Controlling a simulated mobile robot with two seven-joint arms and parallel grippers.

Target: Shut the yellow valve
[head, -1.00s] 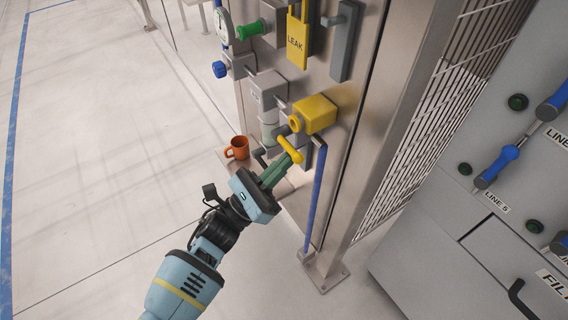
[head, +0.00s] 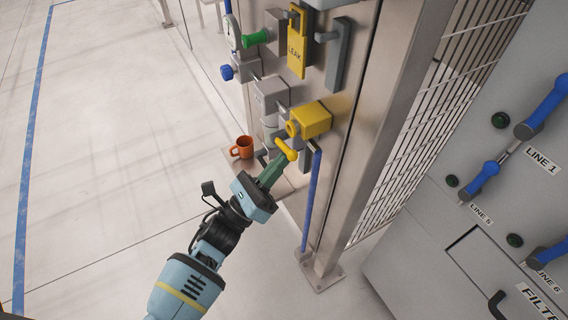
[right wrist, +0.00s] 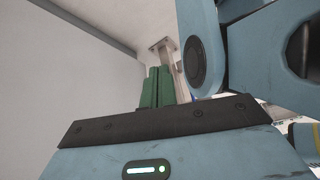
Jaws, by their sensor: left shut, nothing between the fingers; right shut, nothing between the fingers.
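The yellow valve has a square yellow body (head: 314,119) on the steel panel, with a short yellow bar handle (head: 286,149) in front of and below it. The handle slants down to the right in the head view. My left gripper (head: 279,162) has its green fingers shut, with the tips at the handle, touching or very close; I cannot tell which. Nothing shows between the fingers. The right wrist view shows my right gripper (right wrist: 156,70), its green fingers together and empty. It is away from the valve, which is not visible there.
A blue lever (head: 311,200) hangs just right of the valve. An orange mug (head: 242,147) stands left of it. A grey cabinet (head: 420,245) with blue handles stands right. The left floor is clear.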

